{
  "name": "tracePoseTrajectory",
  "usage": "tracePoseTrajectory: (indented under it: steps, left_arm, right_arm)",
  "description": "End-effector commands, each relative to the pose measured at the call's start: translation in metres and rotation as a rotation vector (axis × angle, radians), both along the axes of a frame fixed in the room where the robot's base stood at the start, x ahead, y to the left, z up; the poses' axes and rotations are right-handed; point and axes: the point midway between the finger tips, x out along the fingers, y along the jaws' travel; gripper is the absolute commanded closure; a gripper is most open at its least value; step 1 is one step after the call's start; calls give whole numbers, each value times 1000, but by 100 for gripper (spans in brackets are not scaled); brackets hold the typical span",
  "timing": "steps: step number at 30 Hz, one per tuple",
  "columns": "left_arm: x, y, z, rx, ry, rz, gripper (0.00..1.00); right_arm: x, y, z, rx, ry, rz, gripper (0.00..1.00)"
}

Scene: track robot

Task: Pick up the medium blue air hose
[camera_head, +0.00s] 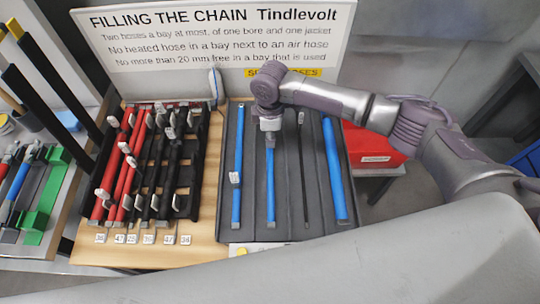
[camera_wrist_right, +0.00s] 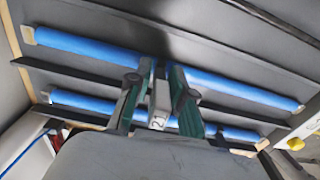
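Blue hoses lie lengthwise in a dark tray (camera_head: 290,238): a slim one at the left (camera_head: 238,150), another slim one in the middle (camera_head: 270,190), and a thick one at the right (camera_head: 335,165). I cannot tell by size alone which is the medium one. My right gripper (camera_head: 270,138) is down over the upper part of the middle hose. Contact is not clear. My left gripper is in neither view.
A thin black hose (camera_head: 304,175) lies between the middle and thick hoses. A rack with red and black hoses (camera_head: 150,160) stands at the left on the wooden table (camera_head: 190,255). A sign (camera_head: 215,45) stands behind. A red box (camera_head: 375,145) is at the right.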

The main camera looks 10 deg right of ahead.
Motion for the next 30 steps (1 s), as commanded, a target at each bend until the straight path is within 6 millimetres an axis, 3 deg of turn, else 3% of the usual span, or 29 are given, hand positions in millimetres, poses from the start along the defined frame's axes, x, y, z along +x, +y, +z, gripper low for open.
tracePoseTrajectory:
  steps: [3, 17, 30]
  left_arm:
    - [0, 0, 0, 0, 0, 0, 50]
    - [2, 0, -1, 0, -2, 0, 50]
    - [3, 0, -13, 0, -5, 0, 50]
  right_arm:
    - [0, 0, 0, 0, 0, 0, 100]
    - [1, 1, 7, 2, -1, 1, 100]
    - [1, 0, 85, 2, -2, -1, 100]
